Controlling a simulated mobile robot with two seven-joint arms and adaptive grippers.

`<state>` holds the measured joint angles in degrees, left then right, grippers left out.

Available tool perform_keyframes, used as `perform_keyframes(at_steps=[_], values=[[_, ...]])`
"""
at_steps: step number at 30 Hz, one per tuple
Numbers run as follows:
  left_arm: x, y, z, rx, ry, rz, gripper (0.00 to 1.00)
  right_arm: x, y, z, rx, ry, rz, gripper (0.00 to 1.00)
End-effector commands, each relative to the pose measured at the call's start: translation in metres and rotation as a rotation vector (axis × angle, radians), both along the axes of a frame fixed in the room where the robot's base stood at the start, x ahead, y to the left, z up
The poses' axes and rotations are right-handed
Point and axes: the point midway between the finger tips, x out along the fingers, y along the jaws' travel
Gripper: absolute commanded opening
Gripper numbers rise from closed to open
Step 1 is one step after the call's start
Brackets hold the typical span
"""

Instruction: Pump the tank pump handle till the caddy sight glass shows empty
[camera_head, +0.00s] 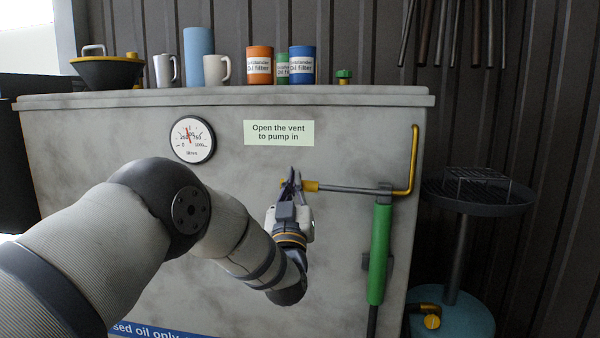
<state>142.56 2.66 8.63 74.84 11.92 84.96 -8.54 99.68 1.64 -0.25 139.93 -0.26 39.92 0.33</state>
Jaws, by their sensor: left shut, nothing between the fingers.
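The pump on the grey tank (90,190) has a green upright body (380,255) and a grey handle rod (350,189) with an orange-yellow grip (311,186) at its left end. The rod lies nearly level. My left gripper (291,172) is shut and empty, its fingers overlapping the grip's left end in the picture. I cannot tell whether they touch it. A teal drum with a dish on a post, likely the caddy (465,322), stands at the right, partly cut off. I cannot make out a sight glass on it. My right gripper is not in view.
A sign (279,132) reads "Open the vent to pump in", beside a round dial (192,139). A green knob (343,74), mugs, cans and a funnel (107,70) stand on the tank top. A yellow pipe (414,160) rises beside the pump. The caddy's dish (480,196) stands right of it.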

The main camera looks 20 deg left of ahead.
Motion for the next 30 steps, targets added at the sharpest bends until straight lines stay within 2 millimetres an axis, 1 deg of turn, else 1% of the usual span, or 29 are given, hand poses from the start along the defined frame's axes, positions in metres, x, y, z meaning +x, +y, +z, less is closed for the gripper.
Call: perform_keyframes(at_steps=[1,3,6,9,13,18,30], values=[[-0.005,0.000,0.011,0.000,-0.003,0.000,0.00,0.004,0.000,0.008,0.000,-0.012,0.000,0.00],[-0.020,-0.005,-0.005,0.001,0.002,-0.001,0.00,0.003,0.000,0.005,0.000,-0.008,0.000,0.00],[-0.041,-0.011,-0.019,0.001,0.001,-0.001,0.00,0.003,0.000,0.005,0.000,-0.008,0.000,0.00],[-0.058,-0.016,-0.029,0.002,-0.001,0.000,0.00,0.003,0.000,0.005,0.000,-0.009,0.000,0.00],[-0.074,-0.021,-0.038,0.002,-0.005,0.001,0.00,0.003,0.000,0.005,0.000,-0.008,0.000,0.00],[-0.083,-0.023,-0.042,0.001,-0.008,0.002,0.00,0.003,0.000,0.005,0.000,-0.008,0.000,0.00],[-0.083,-0.023,-0.042,0.002,-0.009,0.002,0.00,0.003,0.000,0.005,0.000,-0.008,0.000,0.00]])
